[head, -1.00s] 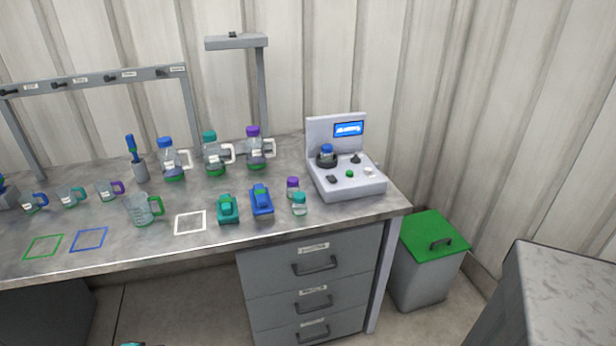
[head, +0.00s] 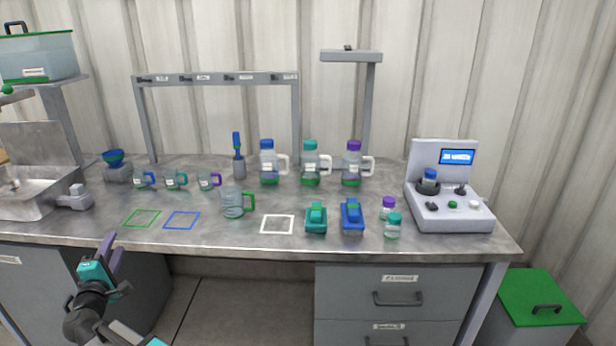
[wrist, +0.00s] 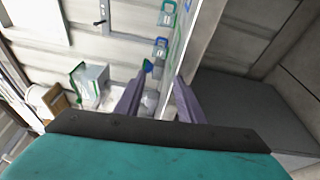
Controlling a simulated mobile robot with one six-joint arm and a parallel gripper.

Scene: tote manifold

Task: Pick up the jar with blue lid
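A small jar with a blue lid (head: 430,177) sits in the dark round holder of the grey console at the right end of the bench. A larger handled bottle with a blue lid (head: 268,162) stands at the back of the bench. My gripper (head: 108,245) is at the lower left in the head view, in front of the bench edge and far from the small jar. In the wrist view my gripper (wrist: 160,80) has its two dark fingers apart with nothing held between them. The small jar cannot be made out in the wrist view.
The console (head: 450,213) has knobs and a screen. Small purple-lid (head: 388,208) and teal-lid (head: 393,227) jars stand left of it, beside a blue clamp-like block (head: 352,217). A green-lidded bin (head: 540,310) is at lower right. Floor before the bench looks clear.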

